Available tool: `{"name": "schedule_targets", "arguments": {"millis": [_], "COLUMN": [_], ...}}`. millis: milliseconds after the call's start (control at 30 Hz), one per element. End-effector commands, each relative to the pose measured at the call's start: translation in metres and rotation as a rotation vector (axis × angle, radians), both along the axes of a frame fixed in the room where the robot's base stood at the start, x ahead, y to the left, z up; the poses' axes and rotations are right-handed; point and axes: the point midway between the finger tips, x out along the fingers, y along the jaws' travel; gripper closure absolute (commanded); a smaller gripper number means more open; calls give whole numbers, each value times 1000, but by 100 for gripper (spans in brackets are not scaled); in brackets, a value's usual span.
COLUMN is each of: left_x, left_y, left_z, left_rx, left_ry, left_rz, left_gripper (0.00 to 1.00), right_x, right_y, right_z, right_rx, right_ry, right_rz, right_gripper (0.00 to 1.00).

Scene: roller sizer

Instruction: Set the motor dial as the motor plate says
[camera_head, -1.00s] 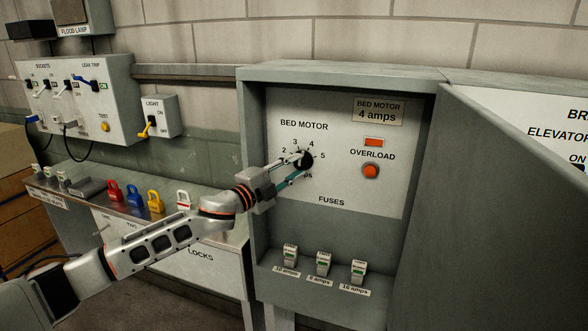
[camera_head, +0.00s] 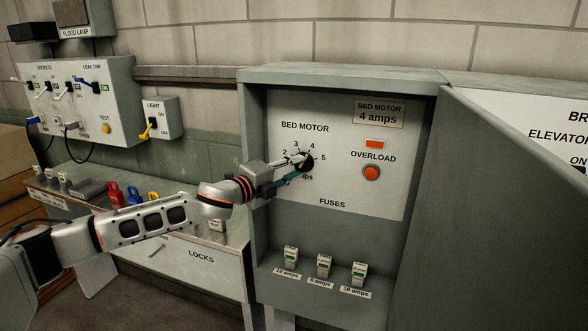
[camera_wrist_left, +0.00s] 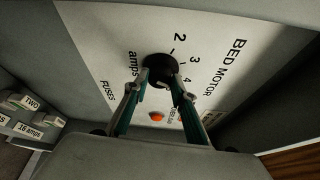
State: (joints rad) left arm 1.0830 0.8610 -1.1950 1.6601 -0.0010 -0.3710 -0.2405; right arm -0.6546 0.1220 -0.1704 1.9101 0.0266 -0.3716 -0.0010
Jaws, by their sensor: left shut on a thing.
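The black motor dial (camera_head: 307,161) is on the white panel under the words BED MOTOR, with a scale showing 2, 3, 4 and 5 around it. The motor plate (camera_head: 379,113) above right reads "BED MOTOR 4 amps". My left gripper (camera_head: 301,167) is shut on the dial, coming from the left. In the left wrist view the dial (camera_wrist_left: 159,70) sits between the fingertips of the left gripper (camera_wrist_left: 157,88). The fingers hide part of the dial, and I cannot tell which number it points to. My right gripper is not in view.
An orange overload button (camera_head: 371,172) is right of the dial. Several fuses (camera_head: 323,266) stand on the cabinet's bottom ledge. The open grey door (camera_head: 490,220) blocks the right side. A sockets box (camera_head: 110,120), light switch (camera_head: 152,128) and lock shelf (camera_head: 232,241) are at left.

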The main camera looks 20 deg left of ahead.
Motion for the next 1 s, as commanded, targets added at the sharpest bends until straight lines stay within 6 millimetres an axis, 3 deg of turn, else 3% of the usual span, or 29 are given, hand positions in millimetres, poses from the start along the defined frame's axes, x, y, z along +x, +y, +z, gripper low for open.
{"name": "schedule_targets", "arguments": {"millis": [100,133,200,667,1000], "left_x": [0,0,0,-8,-67], "left_y": [-1,-1,-1,4,30], "left_z": [-1,-1,-1,-1,2], "left_rx": [0,0,-1,0,1], "left_ry": [2,2,1,1,2], "left_rz": [-2,-2,-2,0,-1], "left_gripper": [96,72,58,58,58], "right_x": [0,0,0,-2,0], "right_y": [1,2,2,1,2], "right_z": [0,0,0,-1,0], "right_rx": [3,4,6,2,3], "right_ry": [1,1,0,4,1], "right_rz": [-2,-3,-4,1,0], "right_gripper": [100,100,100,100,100]}}
